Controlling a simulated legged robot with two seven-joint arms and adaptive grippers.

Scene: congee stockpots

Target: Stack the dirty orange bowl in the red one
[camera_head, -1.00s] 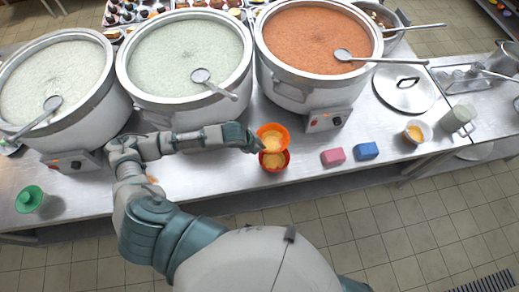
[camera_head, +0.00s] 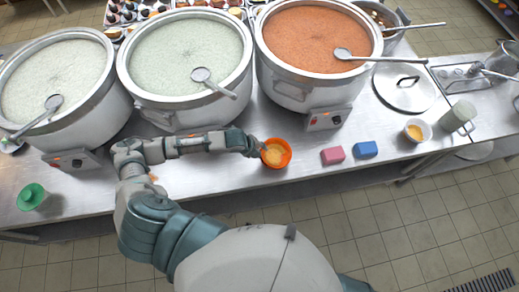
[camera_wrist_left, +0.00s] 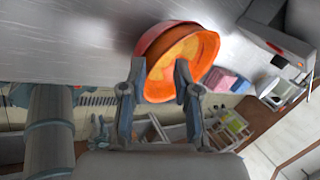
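The orange bowl (camera_head: 284,147) sits in the red bowl, upright or nearly so, near the counter's front edge. It has yellowish residue inside. The red bowl is almost hidden in the head view; its red rim (camera_wrist_left: 155,37) shows beside the orange bowl (camera_wrist_left: 186,50) in the left wrist view. My left gripper (camera_head: 262,151) is at the left side of the bowls. In the left wrist view, its fingertips (camera_wrist_left: 160,62) stand apart, one outside the bowl wall and one over its inside. My right gripper is not in view.
A pink block (camera_head: 333,156) and a blue block (camera_head: 366,150) lie right of the bowls. A white bowl (camera_head: 417,130) and a mug (camera_head: 458,116) stand further right. Large stockpots (camera_head: 318,40) line the back. A green object (camera_head: 31,197) stands at far left.

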